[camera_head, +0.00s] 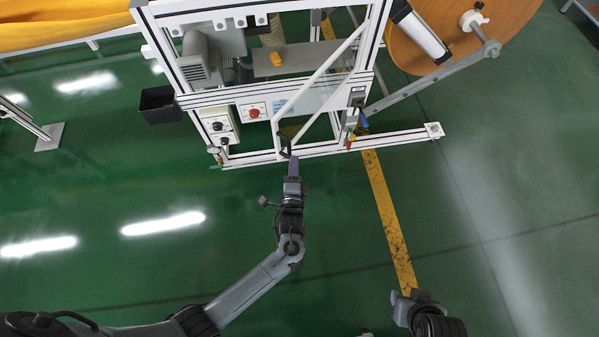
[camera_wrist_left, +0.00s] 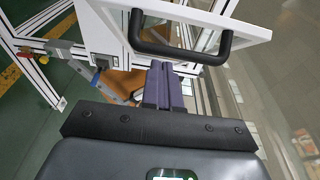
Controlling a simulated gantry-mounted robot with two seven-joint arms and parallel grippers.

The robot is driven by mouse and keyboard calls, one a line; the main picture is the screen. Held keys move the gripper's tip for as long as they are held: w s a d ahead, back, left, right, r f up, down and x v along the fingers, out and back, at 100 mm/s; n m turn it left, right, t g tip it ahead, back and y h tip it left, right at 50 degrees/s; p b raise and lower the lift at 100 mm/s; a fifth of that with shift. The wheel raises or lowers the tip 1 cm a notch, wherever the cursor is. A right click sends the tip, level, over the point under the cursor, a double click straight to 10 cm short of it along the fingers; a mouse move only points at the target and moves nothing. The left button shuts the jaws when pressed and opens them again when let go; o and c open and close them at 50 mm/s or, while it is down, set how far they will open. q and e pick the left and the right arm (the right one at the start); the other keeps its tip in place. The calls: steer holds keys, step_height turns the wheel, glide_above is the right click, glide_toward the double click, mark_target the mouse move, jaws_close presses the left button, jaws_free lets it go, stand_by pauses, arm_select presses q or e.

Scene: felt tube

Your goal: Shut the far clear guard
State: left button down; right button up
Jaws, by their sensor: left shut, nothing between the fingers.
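A clear guard in a white frame (camera_head: 319,75) stands swung out at an angle from the machine in the head view. Its black bar handle (camera_head: 285,146) is at the near free edge. In the left wrist view the handle (camera_wrist_left: 180,52) crosses in front of my fingers, on the white guard frame (camera_wrist_left: 205,17). My left gripper (camera_head: 293,163) is shut and empty, its purple fingers (camera_wrist_left: 163,84) together just at the handle. I cannot tell whether they touch it. My right gripper (camera_head: 405,298) is low at the right, away from the guard; its jaw state is unclear.
The white machine frame (camera_head: 240,97) carries a motor (camera_head: 199,60) and a red button (camera_head: 253,113). A black bin (camera_head: 160,104) is at its left, a large orange roll (camera_head: 465,40) at its right. A floor-level rail (camera_head: 400,135) extends right. Green floor in front is clear.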

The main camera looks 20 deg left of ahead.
arm_select(q)
steer(key=shift+w+a, duration=0.2)
steer(key=shift+a, duration=0.05)
steer(key=shift+a, duration=0.1)
arm_select(e)
steer(key=shift+a+r, duration=0.1)
